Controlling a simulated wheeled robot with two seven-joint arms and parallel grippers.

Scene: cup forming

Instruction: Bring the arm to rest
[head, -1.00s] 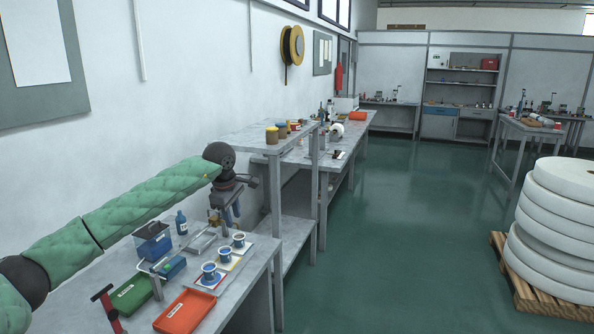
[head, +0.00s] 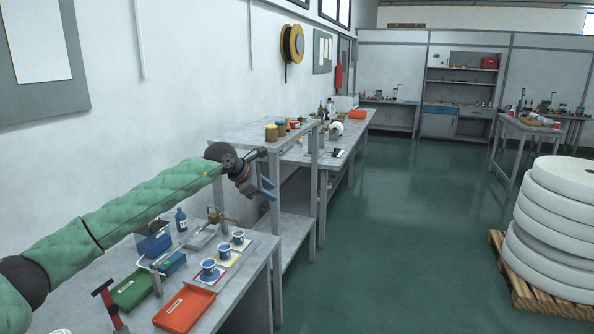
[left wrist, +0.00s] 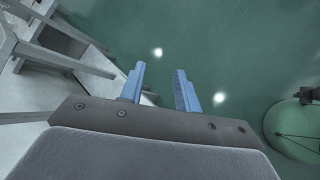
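My left arm, in a green quilted sleeve, reaches in from the left in the head view. The left gripper is open and empty. Several small cups (head: 222,253) stand upright on coloured cards on the near bench. My right gripper is out of view.
The bench also holds an orange tray (head: 184,309), a green tray (head: 132,290), a blue bottle (head: 181,220) and a red-handled tool (head: 107,303). A raised shelf (head: 240,139) stands behind the gripper. White rolls (head: 556,230) sit on a pallet at right. Green floor between is clear.

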